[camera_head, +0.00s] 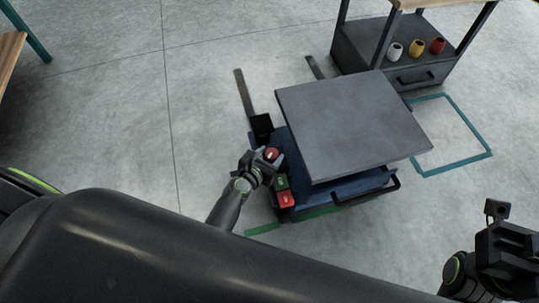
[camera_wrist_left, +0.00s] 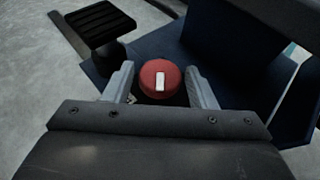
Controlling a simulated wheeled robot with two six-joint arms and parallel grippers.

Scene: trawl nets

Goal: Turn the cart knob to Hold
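The cart (camera_head: 352,122) has a flat grey top over a dark blue body. Its round red knob (camera_head: 271,154) is on the near left end of the cart; in the left wrist view the knob (camera_wrist_left: 161,80) shows a white bar mark pointing roughly up and down the picture. My left gripper (camera_head: 268,158) is at the knob, with one finger on each side of it. In the left wrist view small dark gaps show between the fingers and the knob, so the gripper (camera_wrist_left: 162,84) looks open around it. My right gripper (camera_head: 510,250) is at the lower right, away from the cart; its fingers are unclear.
A black pedal-like part (camera_wrist_left: 100,24) stands close by. A shelf unit (camera_head: 400,62) with several cups is behind. Teal floor lines (camera_head: 452,165) mark the right side.

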